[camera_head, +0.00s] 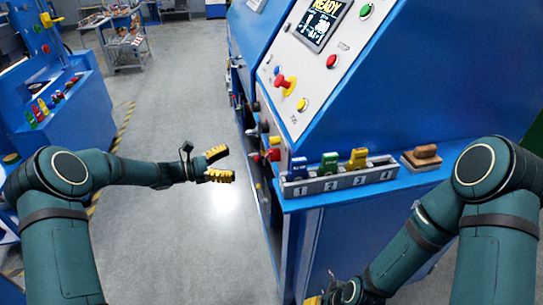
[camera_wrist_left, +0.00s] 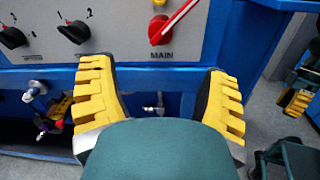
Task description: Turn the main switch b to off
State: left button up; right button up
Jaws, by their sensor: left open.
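A red rotary switch (camera_wrist_left: 174,24) labelled MAIN is on a grey panel (camera_wrist_left: 120,50) at the top of the left wrist view. Its handle slants toward the upper right. My left gripper (camera_wrist_left: 160,85) is open and empty, its yellow fingers spread below the panel, with the switch ahead between them. In the head view my left gripper (camera_head: 228,164) is in free air, left of the blue console (camera_head: 420,70). My right gripper (camera_head: 318,299) is low at the bottom edge of the head view, mostly cut off. I cannot tell whether its fingers are apart.
Two black knobs (camera_wrist_left: 75,32) (camera_wrist_left: 12,37) sit left of the MAIN switch. A grey numbered rack (camera_head: 340,180) with coloured pieces and a wooden block (camera_head: 422,157) stand on the console ledge. Open floor (camera_head: 180,235) lies around my left arm.

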aim_at(265, 157)
pick_arm(q)
jog(key=b+x, duration=0.2)
jog(key=x, duration=1.1)
jog(key=shift+d, duration=0.2)
grip_shut()
